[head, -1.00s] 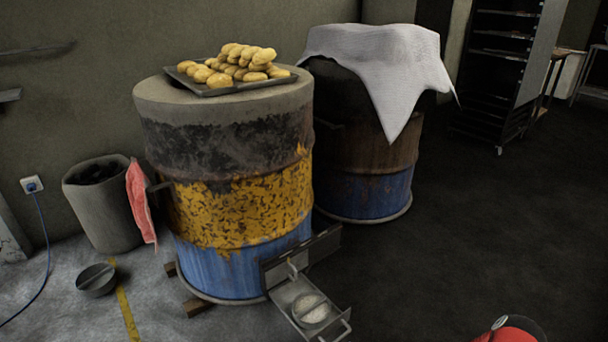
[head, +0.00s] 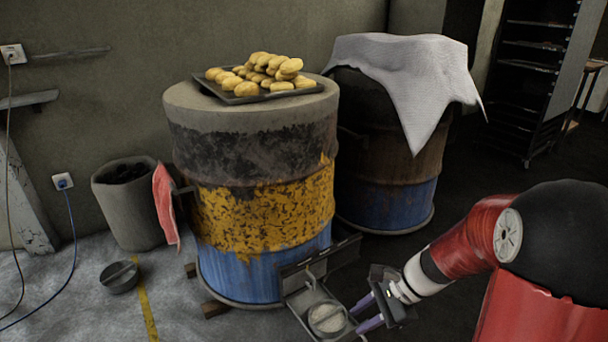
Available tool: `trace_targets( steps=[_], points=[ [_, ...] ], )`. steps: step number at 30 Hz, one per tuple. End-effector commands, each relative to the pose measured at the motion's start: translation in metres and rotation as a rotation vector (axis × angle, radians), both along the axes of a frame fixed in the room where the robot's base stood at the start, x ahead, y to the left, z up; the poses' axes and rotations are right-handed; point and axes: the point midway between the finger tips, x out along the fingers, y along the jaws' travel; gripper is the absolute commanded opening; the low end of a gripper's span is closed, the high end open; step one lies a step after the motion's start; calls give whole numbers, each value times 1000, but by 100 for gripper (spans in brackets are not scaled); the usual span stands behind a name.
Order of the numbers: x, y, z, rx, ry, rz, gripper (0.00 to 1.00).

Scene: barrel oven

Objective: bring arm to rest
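My gripper (head: 366,314) is at the lower middle right of the head view, on the end of my red and black arm. Its two purple fingers are spread apart with nothing seen between them. They are close to the right side of the pulled-out metal drawer (head: 296,292) at the foot of the barrel oven (head: 262,215). I cannot tell whether a finger touches the drawer. The drawer holds a round container with pale contents (head: 327,318).
A tray (head: 247,98) of bread rolls (head: 268,72) lies on the oven. A second barrel (head: 385,185) under a white cloth (head: 400,70) stands behind. A bin (head: 133,210) with a red cloth (head: 165,200) and a dark bowl (head: 120,277) are left. Dark floor is open at right.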

Motion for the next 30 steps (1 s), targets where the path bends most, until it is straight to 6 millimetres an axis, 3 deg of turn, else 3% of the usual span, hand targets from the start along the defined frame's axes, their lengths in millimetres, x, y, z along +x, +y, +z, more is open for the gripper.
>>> trace_targets(
  steps=[1,6,15,21,30],
  points=[
    [-10,3,19,-65,-73,87,28],
    [-46,3,66,-279,-292,382,28],
    [-109,-10,135,-655,-645,846,28],
    [-135,-22,160,-832,-787,1029,28],
    [-142,-27,166,-888,-823,1086,28]
  ],
)
